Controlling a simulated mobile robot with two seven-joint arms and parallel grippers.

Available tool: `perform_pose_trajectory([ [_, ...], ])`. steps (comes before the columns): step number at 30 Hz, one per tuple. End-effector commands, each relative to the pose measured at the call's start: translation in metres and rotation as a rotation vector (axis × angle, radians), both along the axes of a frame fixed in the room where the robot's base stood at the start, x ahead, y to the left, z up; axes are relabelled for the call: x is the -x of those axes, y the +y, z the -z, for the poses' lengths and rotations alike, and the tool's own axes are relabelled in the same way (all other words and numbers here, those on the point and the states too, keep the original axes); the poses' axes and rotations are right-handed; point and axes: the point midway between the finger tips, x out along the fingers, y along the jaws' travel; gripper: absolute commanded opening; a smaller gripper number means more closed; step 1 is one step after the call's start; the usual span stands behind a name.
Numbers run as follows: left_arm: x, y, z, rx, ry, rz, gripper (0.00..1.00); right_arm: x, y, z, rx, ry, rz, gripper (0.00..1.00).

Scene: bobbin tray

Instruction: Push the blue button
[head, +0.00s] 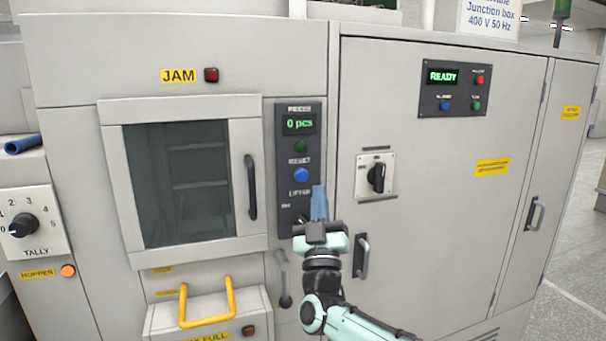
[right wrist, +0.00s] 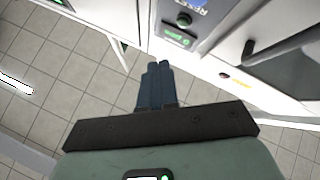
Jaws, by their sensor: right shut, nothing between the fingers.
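The blue button (head: 301,175) sits under a label reading RESET on a dark upright panel (head: 285,219), below a green button (head: 300,147) and a display reading "0 pcs". My right gripper (head: 318,190) is shut and empty, with its fingers in front of the panel's lower right edge. In the head view its tips show below and right of the blue button, apart from it. In the right wrist view the shut fingers (right wrist: 158,70) point away from the camera, and the panel's green button (right wrist: 184,19) shows near the top edge. My left gripper is out of view.
A second panel (head: 430,96) with a READY display has a smaller blue button (head: 445,105), a red one and a green one. A rotary switch (head: 376,176) and a door handle (head: 361,256) are right of my gripper. A windowed door with a dark handle (head: 251,187) is left.

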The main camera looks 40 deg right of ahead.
Motion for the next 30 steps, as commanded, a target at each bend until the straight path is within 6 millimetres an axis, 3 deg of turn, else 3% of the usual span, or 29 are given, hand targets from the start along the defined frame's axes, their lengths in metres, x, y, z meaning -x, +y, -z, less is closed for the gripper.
perform_pose_trajectory([
  [9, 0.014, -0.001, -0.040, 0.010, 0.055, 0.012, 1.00, -0.044, -0.014, -0.005, -0.003, 0.000, -0.001, 0.00],
  [15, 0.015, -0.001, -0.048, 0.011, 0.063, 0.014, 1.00, -0.064, -0.020, -0.002, -0.002, -0.001, 0.000, 0.00],
  [30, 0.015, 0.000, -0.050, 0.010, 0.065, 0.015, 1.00, -0.072, -0.023, 0.000, -0.001, 0.001, 0.000, 0.00],
])
